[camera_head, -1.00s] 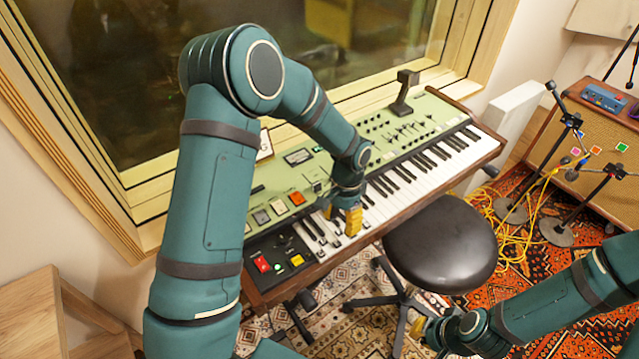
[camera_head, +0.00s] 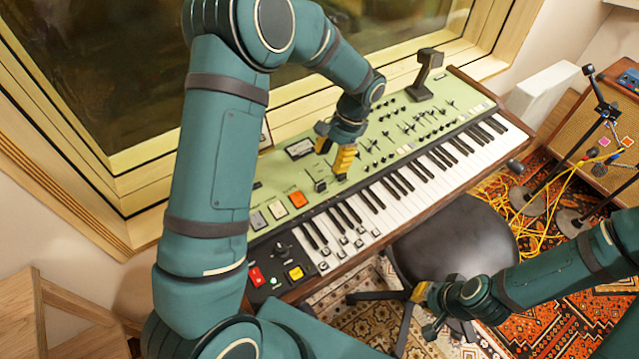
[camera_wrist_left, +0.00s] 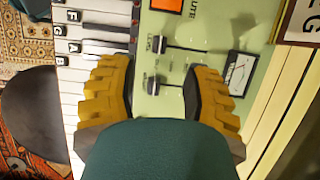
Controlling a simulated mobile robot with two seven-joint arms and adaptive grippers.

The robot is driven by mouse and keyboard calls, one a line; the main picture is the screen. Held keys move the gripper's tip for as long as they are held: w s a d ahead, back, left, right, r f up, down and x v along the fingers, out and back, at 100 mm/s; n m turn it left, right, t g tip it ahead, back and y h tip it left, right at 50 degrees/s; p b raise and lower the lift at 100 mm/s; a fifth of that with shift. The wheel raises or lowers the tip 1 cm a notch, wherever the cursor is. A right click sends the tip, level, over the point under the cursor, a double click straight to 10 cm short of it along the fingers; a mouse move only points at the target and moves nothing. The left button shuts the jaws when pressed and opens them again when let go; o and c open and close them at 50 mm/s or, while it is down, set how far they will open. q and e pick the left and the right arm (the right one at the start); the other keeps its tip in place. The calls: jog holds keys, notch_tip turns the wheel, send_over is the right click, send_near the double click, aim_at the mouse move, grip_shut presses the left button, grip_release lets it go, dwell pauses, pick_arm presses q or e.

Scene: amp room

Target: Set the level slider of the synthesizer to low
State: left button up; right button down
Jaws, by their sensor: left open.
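The synthesizer (camera_head: 262,190) has a green panel behind its keyboard. In the left wrist view, the level slider (camera_wrist_left: 160,45) has a black knob near the keyboard-side end of its track, beside its label. A second slider (camera_wrist_left: 153,85) sits parallel to it. My left gripper (camera_head: 333,160) is open over the panel, with yellow fingers pointing down. In the wrist view its fingers (camera_wrist_left: 160,68) straddle the two sliders' area, holding nothing; contact cannot be told. My right gripper (camera_head: 425,308) is low beside the stool, its opening unclear.
An orange button (camera_head: 298,199) lies on the panel beside the sliders, and a meter (camera_wrist_left: 236,70) lies behind them. A black stool (camera_head: 455,240) stands in front of the keys. Microphone stands (camera_head: 605,105) and yellow cables (camera_head: 520,225) are at the right.

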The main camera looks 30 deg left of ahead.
aim_at(319, 183)
pick_arm(q)
jog(key=b+x, duration=0.1)
jog(key=x, duration=0.8)
jog(key=shift+b, duration=0.3)
grip_shut()
